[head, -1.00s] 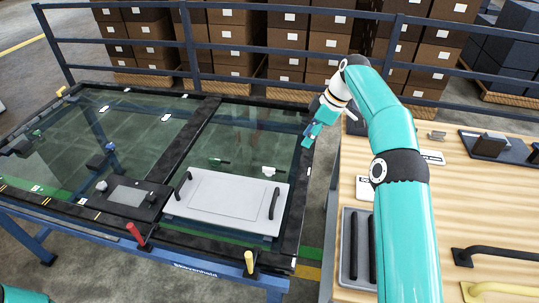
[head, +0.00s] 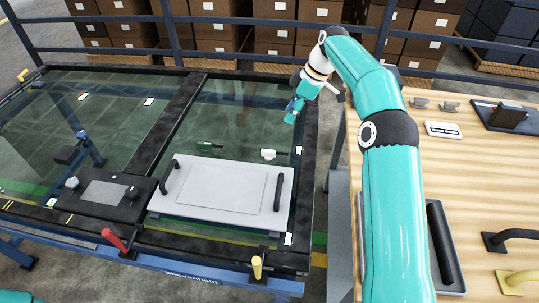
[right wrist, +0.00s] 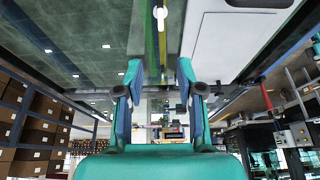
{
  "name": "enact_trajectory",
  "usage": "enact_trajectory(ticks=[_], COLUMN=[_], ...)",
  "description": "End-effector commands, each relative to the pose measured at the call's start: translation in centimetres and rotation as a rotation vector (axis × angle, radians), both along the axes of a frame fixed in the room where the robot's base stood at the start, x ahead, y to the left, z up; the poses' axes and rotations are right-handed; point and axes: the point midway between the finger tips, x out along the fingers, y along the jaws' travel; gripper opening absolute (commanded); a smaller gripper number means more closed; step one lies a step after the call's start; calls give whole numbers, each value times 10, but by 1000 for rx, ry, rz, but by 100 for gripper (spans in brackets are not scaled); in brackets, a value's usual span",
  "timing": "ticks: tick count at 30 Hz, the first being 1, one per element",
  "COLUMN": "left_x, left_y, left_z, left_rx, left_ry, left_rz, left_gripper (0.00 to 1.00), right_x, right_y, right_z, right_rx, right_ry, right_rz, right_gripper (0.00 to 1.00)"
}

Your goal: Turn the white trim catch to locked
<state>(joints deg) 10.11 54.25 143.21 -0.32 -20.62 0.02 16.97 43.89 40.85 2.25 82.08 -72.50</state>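The white trim catch (head: 268,154) is a small white piece on the glass panel, just behind the pale grey plate with two black handles (head: 222,188). Its lever position is too small to read. A white piece that looks like the catch shows at the top of the right wrist view (right wrist: 160,14), beyond the fingers. My right gripper (head: 292,112) is above the glass, behind and a little right of the catch, and apart from it. In the right wrist view its two fingers (right wrist: 159,80) stand apart with nothing between them. My left gripper is out of view.
A green catch (head: 208,146) lies left of the white one. A black box (head: 103,194), a red lever (head: 114,240) and a yellow lever (head: 257,267) are near the front frame. A wooden bench (head: 455,180) with handles stands right. A blue railing (head: 240,57) runs behind.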

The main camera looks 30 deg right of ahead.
Motion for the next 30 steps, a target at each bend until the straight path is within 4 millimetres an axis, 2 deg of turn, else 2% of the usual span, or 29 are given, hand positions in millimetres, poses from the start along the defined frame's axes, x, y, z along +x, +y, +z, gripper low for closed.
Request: enact_trajectory(ticks=[1,7,11,24,30], left_x=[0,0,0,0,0], left_y=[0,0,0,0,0], left_z=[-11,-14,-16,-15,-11], left_rx=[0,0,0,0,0], left_ry=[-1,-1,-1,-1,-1], left_rz=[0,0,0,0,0], left_gripper=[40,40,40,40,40], right_x=[-1,0,4,24,32], right_y=[-1,0,6,34,44], right_z=[-10,-20,-36,-121,-151], right_rx=[0,0,1,2,1], right_ry=[-1,0,3,4,3], right_rz=[-1,-4,-3,-3,-4], right_gripper=[38,38,38,38,38])
